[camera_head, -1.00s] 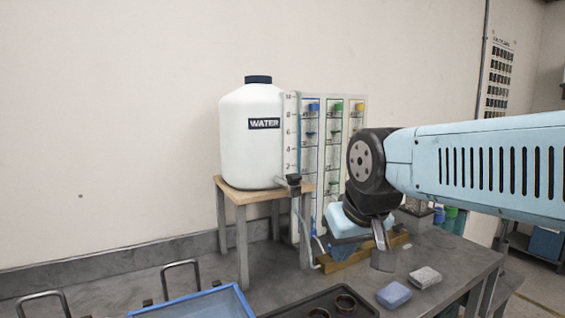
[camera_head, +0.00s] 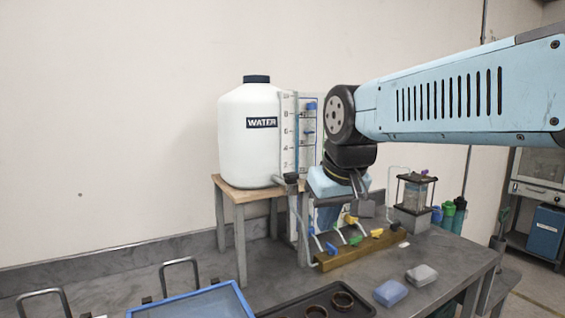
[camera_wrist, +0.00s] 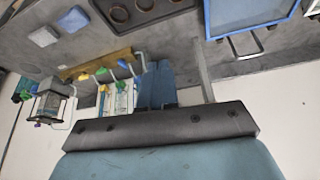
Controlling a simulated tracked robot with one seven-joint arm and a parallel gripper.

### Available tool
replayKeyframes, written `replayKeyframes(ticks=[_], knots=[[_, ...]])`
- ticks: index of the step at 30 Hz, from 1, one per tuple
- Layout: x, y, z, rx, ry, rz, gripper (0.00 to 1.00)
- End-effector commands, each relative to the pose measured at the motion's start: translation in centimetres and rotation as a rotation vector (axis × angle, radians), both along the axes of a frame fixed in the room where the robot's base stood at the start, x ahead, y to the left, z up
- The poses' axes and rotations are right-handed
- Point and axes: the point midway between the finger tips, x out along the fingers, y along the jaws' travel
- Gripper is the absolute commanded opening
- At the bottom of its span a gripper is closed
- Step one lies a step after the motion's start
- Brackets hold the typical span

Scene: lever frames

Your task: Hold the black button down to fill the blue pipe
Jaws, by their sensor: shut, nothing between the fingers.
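My gripper (camera_head: 327,226) points down with its blue fingers together, just behind the wooden bar of coloured levers. Its fingers also show shut and empty in the wrist view (camera_wrist: 157,66). A small black knob-like part (camera_head: 291,178), apparently the black button, sits at the front of the tank stand, left of my gripper and apart from it. The blue-marked pipe (camera_head: 309,118) stands on the panel right of the white WATER tank (camera_head: 252,135). My arm hides the panel's other columns and my gripper covers its lower part.
The wooden bar (camera_head: 345,257) carries blue, green and yellow levers. Two sponge-like blocks (camera_head: 390,292) lie at the front right. A dark tray (camera_head: 290,305) with rings and a blue-rimmed tray (camera_head: 190,303) stand in front. A small glass-sided device (camera_head: 413,200) stands at right.

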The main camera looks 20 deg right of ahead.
Motion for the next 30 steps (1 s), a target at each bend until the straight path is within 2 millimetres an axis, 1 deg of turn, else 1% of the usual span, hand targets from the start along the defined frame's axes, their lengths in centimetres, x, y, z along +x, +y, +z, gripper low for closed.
replayKeyframes(ticks=[1,6,12,15,18,21,24,27,30], knots=[[1.5,0.0,1.7,-0.003,0.024,0.008,0.00],[5.7,-0.1,7.0,-0.014,0.112,0.041,0.00],[10.7,-0.2,12.2,-0.026,0.217,0.081,0.00],[13.2,-0.2,14.5,-0.030,0.268,0.101,0.00],[15.6,-0.3,16.4,-0.033,0.318,0.119,0.00],[17.5,-0.3,17.9,-0.036,0.360,0.137,0.00],[18.9,-0.2,19.0,-0.037,0.391,0.149,0.00],[19.7,-0.2,19.6,-0.039,0.413,0.158,0.00],[20.1,-0.2,19.9,-0.039,0.423,0.163,0.00]])
